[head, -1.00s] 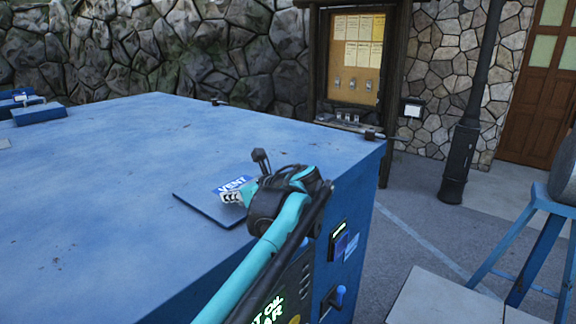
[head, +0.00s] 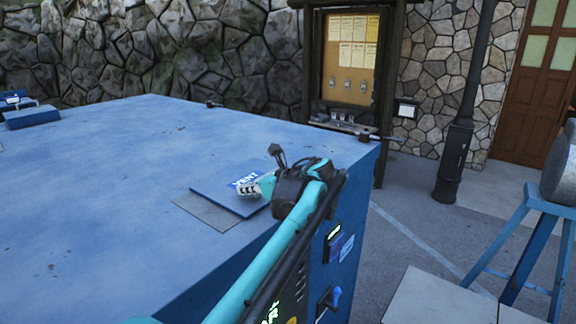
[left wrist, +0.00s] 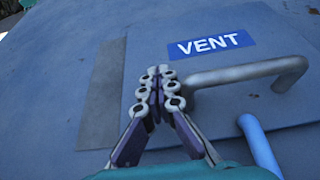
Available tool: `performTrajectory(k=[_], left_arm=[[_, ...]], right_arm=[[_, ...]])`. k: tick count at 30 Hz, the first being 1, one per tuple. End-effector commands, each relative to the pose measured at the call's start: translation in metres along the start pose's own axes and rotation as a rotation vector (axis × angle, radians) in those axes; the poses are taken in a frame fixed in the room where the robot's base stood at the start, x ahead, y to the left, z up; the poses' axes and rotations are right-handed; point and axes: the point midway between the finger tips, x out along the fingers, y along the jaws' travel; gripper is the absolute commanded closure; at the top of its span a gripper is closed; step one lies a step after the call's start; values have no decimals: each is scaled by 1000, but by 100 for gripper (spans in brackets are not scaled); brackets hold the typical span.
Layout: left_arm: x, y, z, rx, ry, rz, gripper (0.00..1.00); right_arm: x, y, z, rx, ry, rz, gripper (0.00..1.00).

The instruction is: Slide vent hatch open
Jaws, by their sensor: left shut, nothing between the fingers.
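The vent hatch (head: 222,198) is a flat blue plate on top of the big blue cabinet, with a blue VENT label. It also shows in the left wrist view (left wrist: 220,105), with a grey bar handle (left wrist: 245,72). A grey strip (head: 205,212) lies bare along its left edge, seen in the wrist view too (left wrist: 102,95). My left gripper (head: 246,188) is over the hatch. In the wrist view its fingers (left wrist: 160,88) are shut and empty, close by the handle's left end; I cannot tell whether they touch it. My right gripper is out of view.
The cabinet top (head: 120,170) is mostly clear. A small blue fitting (head: 32,117) sits at its far left, and small dark clamps stand near the back and right edges. A blue trestle (head: 525,240) stands at the right. A short blue rod (left wrist: 260,148) shows in the wrist view.

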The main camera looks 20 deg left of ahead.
Motion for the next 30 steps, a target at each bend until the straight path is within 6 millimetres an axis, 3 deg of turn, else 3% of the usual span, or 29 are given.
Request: performTrajectory(k=[30], left_arm=[[-1, -72, 1, 0, 0, -1, 100]], right_arm=[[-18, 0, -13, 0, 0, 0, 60]])
